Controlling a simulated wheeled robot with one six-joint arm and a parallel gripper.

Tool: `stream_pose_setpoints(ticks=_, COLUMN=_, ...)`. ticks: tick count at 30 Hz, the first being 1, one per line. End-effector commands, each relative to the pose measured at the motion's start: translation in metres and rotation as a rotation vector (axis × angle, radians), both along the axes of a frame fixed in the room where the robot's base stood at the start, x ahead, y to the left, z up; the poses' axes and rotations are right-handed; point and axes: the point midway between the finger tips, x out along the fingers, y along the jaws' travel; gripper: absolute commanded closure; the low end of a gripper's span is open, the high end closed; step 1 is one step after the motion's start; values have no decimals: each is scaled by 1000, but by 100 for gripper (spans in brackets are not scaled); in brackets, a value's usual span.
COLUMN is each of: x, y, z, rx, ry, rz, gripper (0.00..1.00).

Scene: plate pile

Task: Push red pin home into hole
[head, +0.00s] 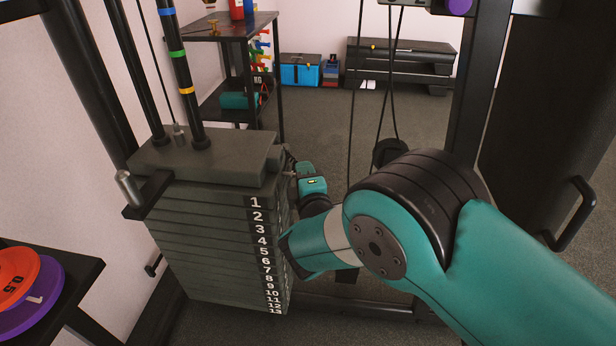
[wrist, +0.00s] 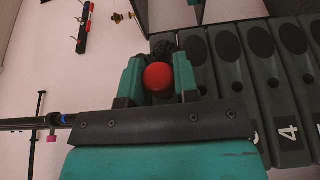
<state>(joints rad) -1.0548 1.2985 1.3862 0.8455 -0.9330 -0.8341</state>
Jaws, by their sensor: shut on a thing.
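The red pin (wrist: 158,77) shows its round red head in the wrist view, seen nearly end-on. My gripper (wrist: 158,80) is shut on it, with one teal finger on each side of the head. The pin's shaft and the hole it faces are hidden behind the head. The plate stack (head: 205,240) stands at left centre in the head view, its plates numbered from 1 downward. There my gripper is at the stack's right side near the top, mostly hidden, and the pin cannot be made out. In the wrist view, the plates (wrist: 232,75) with dark oval recesses lie right of the pin.
Black cables and uprights of the machine stand around the stack. A shelf (head: 232,25) stands behind it. A side rack with coloured discs (head: 35,295) is at lower left. A blue box (head: 300,70) and a dark bench (head: 400,60) are at the back, with open floor before them.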

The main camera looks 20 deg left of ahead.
Motion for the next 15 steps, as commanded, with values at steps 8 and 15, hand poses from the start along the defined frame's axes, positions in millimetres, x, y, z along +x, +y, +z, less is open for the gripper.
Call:
stream_pose_setpoints(ticks=8, x=-2, y=7, z=0, rx=1, ry=-2, rz=1, gripper=100)
stream_pose_setpoints(ticks=15, x=-3, y=13, z=0, rx=1, ry=-2, rz=1, gripper=100)
